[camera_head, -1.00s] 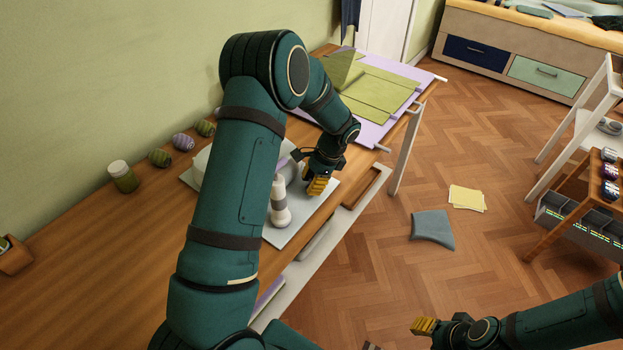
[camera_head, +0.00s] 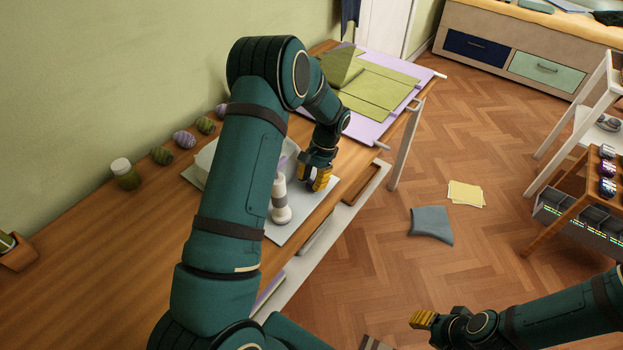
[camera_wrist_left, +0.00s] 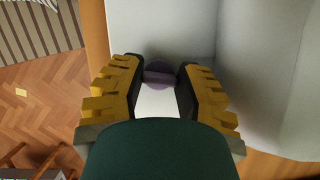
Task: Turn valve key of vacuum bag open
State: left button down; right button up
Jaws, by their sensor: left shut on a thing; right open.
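The vacuum bag (camera_head: 206,157) is a pale, bulky shape on a light board (camera_head: 290,232) on the wooden table, mostly hidden behind my left arm. In the left wrist view its pale surface (camera_wrist_left: 262,60) fills the right side. The valve key (camera_wrist_left: 160,74) is a round purple knob with a raised bar, seen between the fingertips. My left gripper (camera_head: 317,178), also in the left wrist view (camera_wrist_left: 161,85), is shut on this key, with its yellow-padded fingers on either side. My right gripper (camera_head: 422,320) is open and empty, over the floor at the lower right.
A white and grey cylinder (camera_head: 281,203) stands on the board close to my left gripper. A purple panel with green cloth (camera_head: 380,92) lies at the far end. A shelf cart (camera_head: 585,180) stands right.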

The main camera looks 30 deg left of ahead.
pick_arm(q)
jog(key=shift+s+f, duration=0.1)
jog(key=c, duration=0.6)
grip_release()
jog(key=v, duration=1.2)
jog(key=shift+f, duration=0.1)
